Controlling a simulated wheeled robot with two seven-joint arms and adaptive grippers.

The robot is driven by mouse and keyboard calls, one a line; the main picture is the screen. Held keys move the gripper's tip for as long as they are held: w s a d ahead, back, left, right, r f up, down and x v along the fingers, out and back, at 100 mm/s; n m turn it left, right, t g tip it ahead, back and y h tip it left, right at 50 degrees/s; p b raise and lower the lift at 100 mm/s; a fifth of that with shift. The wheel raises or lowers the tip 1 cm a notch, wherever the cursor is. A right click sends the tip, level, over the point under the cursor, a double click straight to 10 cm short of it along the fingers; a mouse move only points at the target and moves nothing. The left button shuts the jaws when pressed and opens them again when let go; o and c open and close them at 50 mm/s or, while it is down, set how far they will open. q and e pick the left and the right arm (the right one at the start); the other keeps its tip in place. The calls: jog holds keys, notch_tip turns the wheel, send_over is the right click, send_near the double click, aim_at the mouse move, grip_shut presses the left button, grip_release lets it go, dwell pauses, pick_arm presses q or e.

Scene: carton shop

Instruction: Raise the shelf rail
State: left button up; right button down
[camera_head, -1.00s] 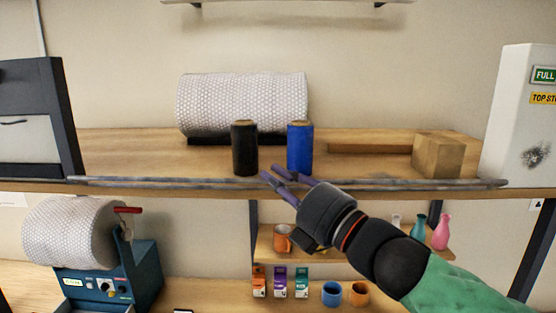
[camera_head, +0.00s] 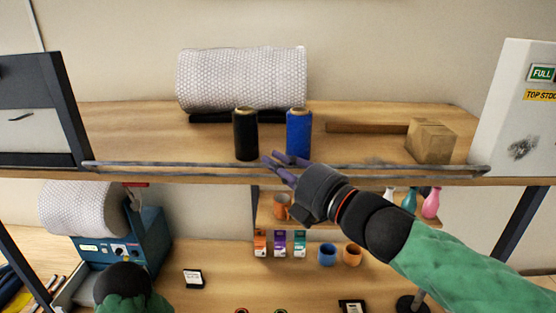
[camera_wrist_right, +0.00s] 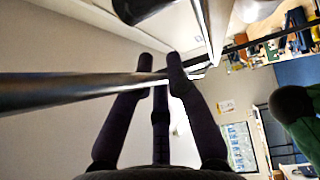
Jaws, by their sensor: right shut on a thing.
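The shelf rail (camera_head: 180,165) is a thin grey metal bar along the front edge of the wooden shelf (camera_head: 130,120), running nearly its full width between the dark cabinet and the white box. My right gripper (camera_head: 276,161) reaches in from the lower right, its purple fingers shut on the rail near its middle. In the right wrist view the rail (camera_wrist_right: 60,92) crosses between the fingers (camera_wrist_right: 160,72). How far it stands above the board is hard to tell. Part of my left arm shows at the bottom left; its gripper is not visible.
A black spool (camera_head: 245,135) and a blue spool (camera_head: 298,135) stand just behind the rail. Behind them lies a bubble-wrap roll (camera_head: 240,78). A carton (camera_head: 430,140) sits right. Below are small boxes (camera_head: 280,243), cups (camera_head: 327,254) and vases (camera_head: 430,203).

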jog(key=shift+f, duration=0.1)
jog(key=c, duration=1.2)
grip_release()
jog(key=v, duration=1.2)
jog(key=shift+w+f, duration=0.1)
